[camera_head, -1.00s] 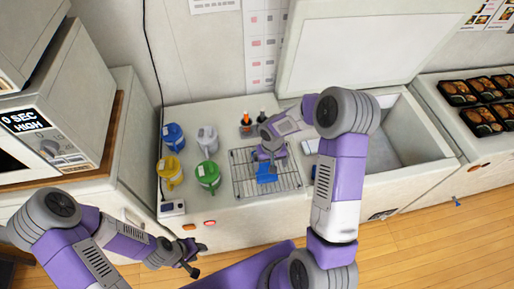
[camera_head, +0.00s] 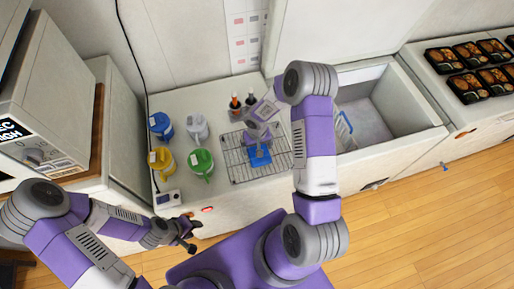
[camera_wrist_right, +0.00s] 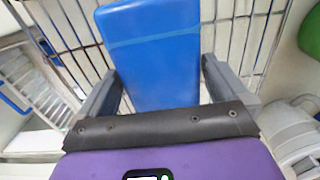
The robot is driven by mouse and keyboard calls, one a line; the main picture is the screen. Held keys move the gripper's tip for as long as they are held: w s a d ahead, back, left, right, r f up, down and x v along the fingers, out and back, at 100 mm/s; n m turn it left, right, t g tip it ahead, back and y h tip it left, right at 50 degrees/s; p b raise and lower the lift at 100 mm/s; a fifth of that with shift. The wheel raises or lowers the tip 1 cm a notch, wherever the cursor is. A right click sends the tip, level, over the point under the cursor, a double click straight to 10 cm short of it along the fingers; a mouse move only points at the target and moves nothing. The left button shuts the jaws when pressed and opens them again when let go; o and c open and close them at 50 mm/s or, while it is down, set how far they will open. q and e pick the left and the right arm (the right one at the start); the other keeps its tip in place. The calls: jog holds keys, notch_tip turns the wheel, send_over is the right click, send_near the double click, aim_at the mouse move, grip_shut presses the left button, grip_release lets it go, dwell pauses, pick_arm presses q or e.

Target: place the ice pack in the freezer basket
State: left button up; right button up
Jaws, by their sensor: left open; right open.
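The blue ice pack (camera_head: 260,157) lies on a wire rack (camera_head: 238,172) on the white counter. It fills the middle of the right wrist view (camera_wrist_right: 152,55), with a lighter blue band across it. My right gripper (camera_head: 258,143) is open, with one finger on each side of the ice pack's near end; I cannot tell whether they touch it. The freezer basket (camera_head: 343,131), white with a blue handle, shows partly inside the open freezer, right of my right arm, which hides some of it. My left gripper (camera_head: 188,242) is open and empty, in front of the counter.
Blue, white, yellow (camera_head: 161,160) and green (camera_head: 201,162) mugs stand left of the rack. Two dark bottles (camera_head: 235,108) stand behind it. The freezer lid is raised. Several food trays (camera_head: 470,88) lie at the far right. A microwave (camera_head: 35,130) is at left.

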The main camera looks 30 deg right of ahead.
jog(key=shift+c, duration=0.3)
jog(key=c, duration=1)
jog(key=shift+r, duration=0.15)
jog(key=shift+c, duration=0.2)
